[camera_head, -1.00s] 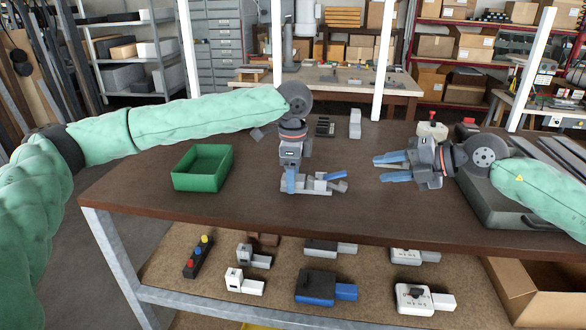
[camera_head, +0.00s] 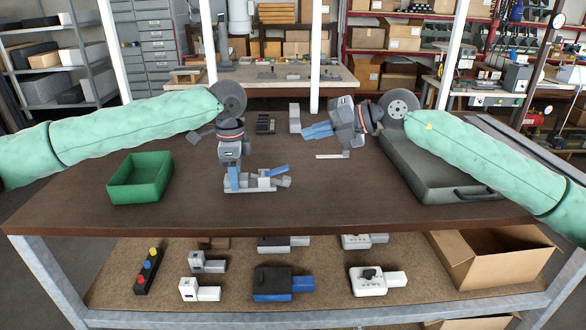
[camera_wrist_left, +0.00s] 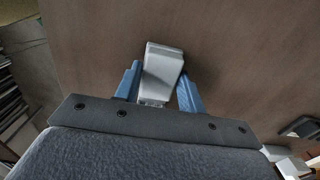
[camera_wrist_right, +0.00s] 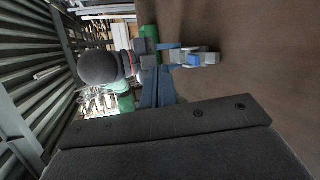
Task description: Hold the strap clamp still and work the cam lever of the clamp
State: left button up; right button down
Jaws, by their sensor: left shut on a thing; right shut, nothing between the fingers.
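The strap clamp (camera_head: 262,184), a light grey body with a blue cam lever (camera_head: 278,170), lies on the brown table. The lever slants up to the right. My left gripper (camera_head: 233,184) points down and is shut on the clamp's left end. In the left wrist view, the pale grey clamp end (camera_wrist_left: 162,72) is between the blue fingers. My right gripper (camera_head: 308,132) is shut and empty, behind and to the right of the clamp, apart from it. In the right wrist view, the closed fingers (camera_wrist_right: 157,88) are near the clamp (camera_wrist_right: 205,58), not touching it.
A green bin (camera_head: 113,187) stands at the left of the table. A large grey case (camera_head: 440,186) lies at the right under my right arm. A dark slotted block (camera_head: 265,123) and a light grey block (camera_head: 294,118) stand behind the clamp. The table in front is clear.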

aim_at(275, 172)
jog(key=shift+w+d+f+n+g+h, duration=0.2)
jog(key=shift+d+f+n+g+h, duration=0.4)
jog(key=shift+n, duration=2.55)
jog(key=shift+w+d+f+n+g+h, duration=0.15)
jog(key=shift+d+f+n+g+h, duration=0.4)
jog(key=shift+n, duration=2.65)
jog(key=shift+w+d+f+n+g+h, duration=0.3)
jog(key=shift+d+f+n+g, duration=0.5)
jog(key=shift+n, duration=2.35)
jog(key=shift+s+d+r, duration=0.1)
jog(key=shift+d+r, duration=0.05)
jog(key=x, duration=1)
jog(key=shift+d, duration=0.1)
